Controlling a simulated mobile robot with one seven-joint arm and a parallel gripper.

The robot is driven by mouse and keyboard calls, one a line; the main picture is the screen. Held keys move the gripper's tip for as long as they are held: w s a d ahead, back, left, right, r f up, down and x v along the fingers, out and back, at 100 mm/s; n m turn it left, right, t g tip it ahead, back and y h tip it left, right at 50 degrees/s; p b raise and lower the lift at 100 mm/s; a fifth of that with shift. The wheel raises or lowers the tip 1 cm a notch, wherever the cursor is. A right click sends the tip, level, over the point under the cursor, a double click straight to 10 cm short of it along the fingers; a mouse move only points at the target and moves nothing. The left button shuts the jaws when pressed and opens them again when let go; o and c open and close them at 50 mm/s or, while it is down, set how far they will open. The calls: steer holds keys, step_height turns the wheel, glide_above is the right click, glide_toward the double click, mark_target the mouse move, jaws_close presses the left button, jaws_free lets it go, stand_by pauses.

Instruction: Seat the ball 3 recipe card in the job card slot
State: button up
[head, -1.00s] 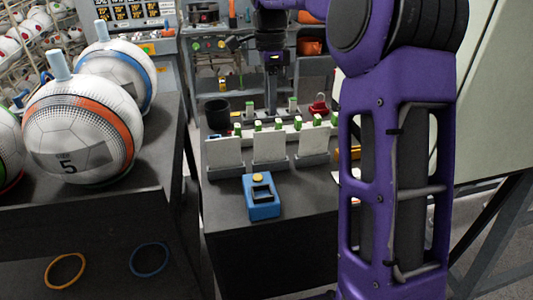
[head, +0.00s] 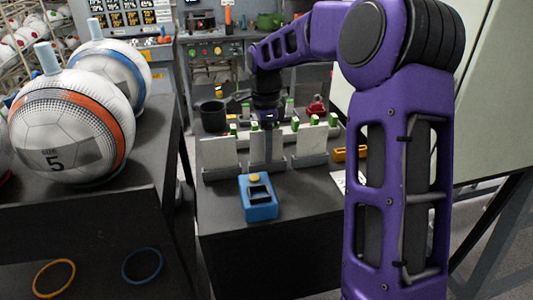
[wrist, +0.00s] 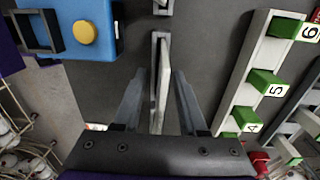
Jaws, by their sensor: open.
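My gripper (head: 267,140) is open, pointing down over the middle of three grey holders in front of the numbered rack. In the wrist view the fingers of my gripper (wrist: 160,76) stand on either side of an upright pale card (wrist: 163,70), with visible gaps. The card sits in a grey base; its number does not show. A left white card (head: 220,153) and a right white card (head: 309,145) stand in neighbouring holders. A blue box (head: 259,206) with a yellow button and dark recess stands in front; I cannot tell whether it is the job card slot.
Behind is a pale rack (wrist: 244,75) with green tabs marked 4, 5 and 6. A black cup (head: 213,116), a red padlock-like object (head: 316,106) and a yellow item (head: 350,153) are nearby. Balls (head: 70,125) stand on the left bench. The dark tabletop around the blue box is clear.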

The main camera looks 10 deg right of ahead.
jaws_close()
stand_by(0.5)
